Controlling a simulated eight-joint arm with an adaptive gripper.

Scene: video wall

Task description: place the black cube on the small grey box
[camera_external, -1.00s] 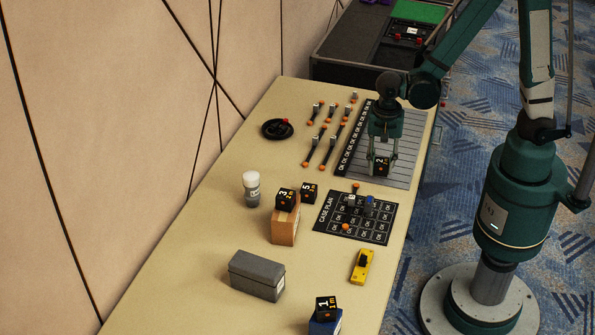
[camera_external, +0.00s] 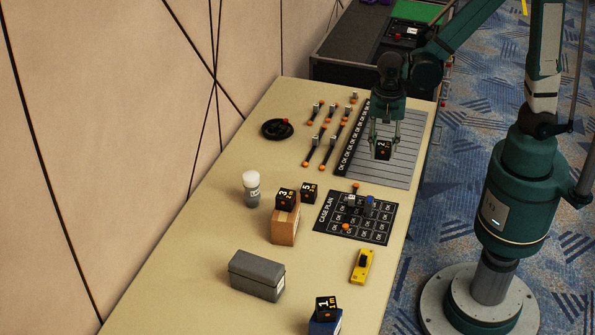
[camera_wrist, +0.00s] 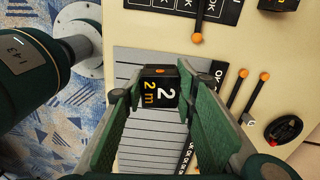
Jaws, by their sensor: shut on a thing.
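The black cube marked 2 (camera_external: 384,150) is between the fingers of my gripper (camera_external: 384,140), above the grey striped mat (camera_external: 405,165). In the wrist view the cube (camera_wrist: 160,88) shows its "2" and "2 m" face between the green fingers of my gripper (camera_wrist: 157,110), which is shut on it. The small grey box (camera_external: 256,275) stands near the front left of the table with its top bare, well away from my gripper. Other black cubes are a "3" (camera_external: 286,199) on a wooden block (camera_external: 284,226), a "5" (camera_external: 309,193) beside it, and a "1" (camera_external: 326,308) on a blue box (camera_external: 325,326).
A white-capped jar (camera_external: 251,190) stands left of the wooden block. The case plan board (camera_external: 357,216) with small pieces lies mid-table, a yellow device (camera_external: 362,266) in front of it. Several orange-tipped cables (camera_external: 326,133) and a black coil (camera_external: 277,130) lie at the back.

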